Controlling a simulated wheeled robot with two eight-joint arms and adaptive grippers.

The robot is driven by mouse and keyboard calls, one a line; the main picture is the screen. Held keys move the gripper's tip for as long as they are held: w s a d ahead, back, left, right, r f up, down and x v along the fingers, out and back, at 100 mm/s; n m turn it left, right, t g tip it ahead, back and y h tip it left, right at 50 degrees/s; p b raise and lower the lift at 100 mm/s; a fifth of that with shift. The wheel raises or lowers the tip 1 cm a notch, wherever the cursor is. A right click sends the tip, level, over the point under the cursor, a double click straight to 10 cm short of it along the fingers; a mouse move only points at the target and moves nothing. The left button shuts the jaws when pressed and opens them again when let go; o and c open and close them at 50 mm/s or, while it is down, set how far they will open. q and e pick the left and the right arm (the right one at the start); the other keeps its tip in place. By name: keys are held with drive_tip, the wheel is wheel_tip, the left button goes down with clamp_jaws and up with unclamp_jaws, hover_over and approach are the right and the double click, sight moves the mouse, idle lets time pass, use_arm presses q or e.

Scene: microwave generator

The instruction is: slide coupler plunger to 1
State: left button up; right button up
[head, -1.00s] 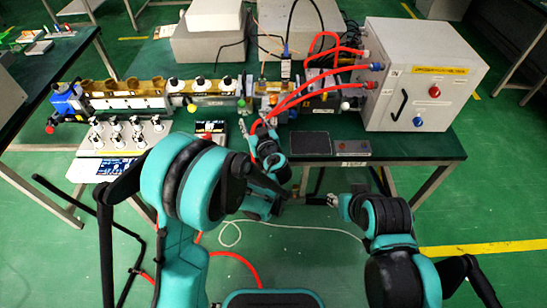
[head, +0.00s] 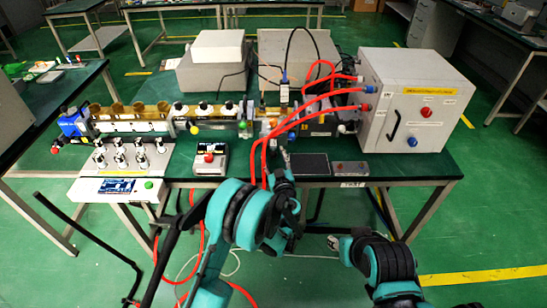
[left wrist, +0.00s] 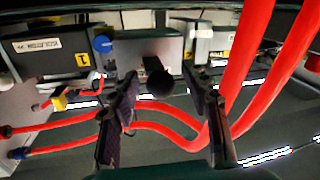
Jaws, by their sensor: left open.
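In the left wrist view a black round knob (left wrist: 160,84) on a short dark stem, which looks like the coupler plunger, shows between the two fingers of my left gripper (left wrist: 161,76). The fingers are apart, one on each side of the knob; I cannot tell whether either touches it. In the head view my left gripper (head: 280,143) is at the front of the waveguide line (head: 205,112), where the arm hides the knob. My right gripper (head: 334,242) hangs low in front of the table, too small to read its jaws.
Red hoses (head: 298,106) run from the grey cabinet (head: 405,100) beside my left gripper; they cross close to it in the wrist view (left wrist: 240,75). A blue knob (left wrist: 102,44) and a yellow label "1" (left wrist: 82,59) are nearby. A red-button box (head: 209,159) sits at the table's front.

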use_arm(q)
drive_tip(key=shift+w, duration=0.25)
drive_tip(key=shift+c, duration=0.3)
clamp_jaws()
drive_tip(key=shift+w, duration=1)
drive_tip(key=shift+o, duration=0.3)
unclamp_jaws()
